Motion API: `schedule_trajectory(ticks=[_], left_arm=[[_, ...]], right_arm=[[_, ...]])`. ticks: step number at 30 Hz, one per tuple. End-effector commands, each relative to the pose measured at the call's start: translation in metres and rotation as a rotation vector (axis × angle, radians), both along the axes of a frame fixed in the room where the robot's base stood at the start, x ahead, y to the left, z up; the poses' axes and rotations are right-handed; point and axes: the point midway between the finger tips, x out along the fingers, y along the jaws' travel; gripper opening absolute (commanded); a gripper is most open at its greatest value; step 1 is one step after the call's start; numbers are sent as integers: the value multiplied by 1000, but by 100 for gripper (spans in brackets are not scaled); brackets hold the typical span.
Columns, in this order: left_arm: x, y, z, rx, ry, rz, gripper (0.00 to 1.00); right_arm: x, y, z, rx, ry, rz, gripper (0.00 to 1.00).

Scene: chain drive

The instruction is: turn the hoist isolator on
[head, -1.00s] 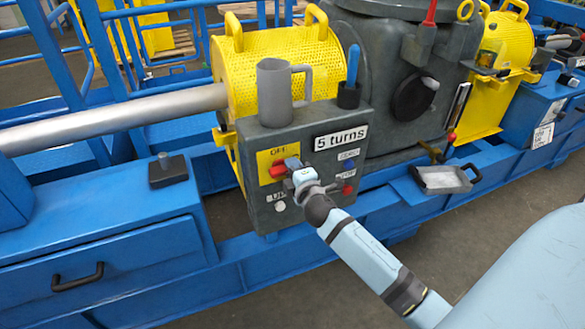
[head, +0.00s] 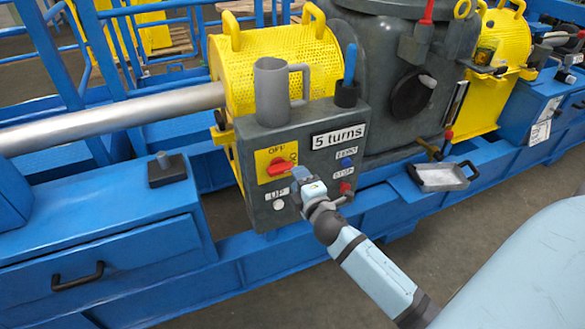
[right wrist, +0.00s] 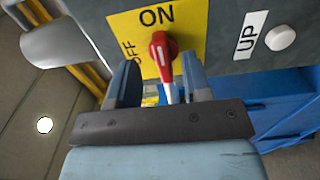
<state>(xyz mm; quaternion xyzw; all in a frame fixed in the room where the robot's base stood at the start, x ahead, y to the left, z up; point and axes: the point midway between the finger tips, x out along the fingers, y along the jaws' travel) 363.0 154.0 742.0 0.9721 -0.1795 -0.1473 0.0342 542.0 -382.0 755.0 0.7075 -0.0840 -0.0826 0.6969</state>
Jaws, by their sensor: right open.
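The hoist isolator is a red rotary handle (head: 279,168) on a yellow plate (head: 264,155) on the grey control box. In the head view it lies roughly level, with OFF above it. In the right wrist view the red handle (right wrist: 161,50) has one end toward the ON label and its pale end between my fingers. My right gripper (head: 299,176) is just right of the handle in the head view. In the right wrist view its fingers (right wrist: 160,75) are open, one each side of the handle, with gaps visible. My left gripper is not in view.
The box carries a grey mug-like cup (head: 272,92), a blue-handled tool in a black holder (head: 347,94), a "5 turns" label (head: 339,137) and blue and red buttons. A white UP button (right wrist: 280,37) is close by. A metal tray (head: 442,177) sits right.

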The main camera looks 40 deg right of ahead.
Motion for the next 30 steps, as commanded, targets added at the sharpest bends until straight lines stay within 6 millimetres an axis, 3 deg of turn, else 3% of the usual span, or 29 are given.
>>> schedule_trajectory(ticks=[6,12,30], left_arm=[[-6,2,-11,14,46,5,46],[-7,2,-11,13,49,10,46],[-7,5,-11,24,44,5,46]], right_arm=[[-48,11,0,3,2,-2,45],[-73,17,0,2,0,-1,45],[-78,19,0,1,-1,0,45]])
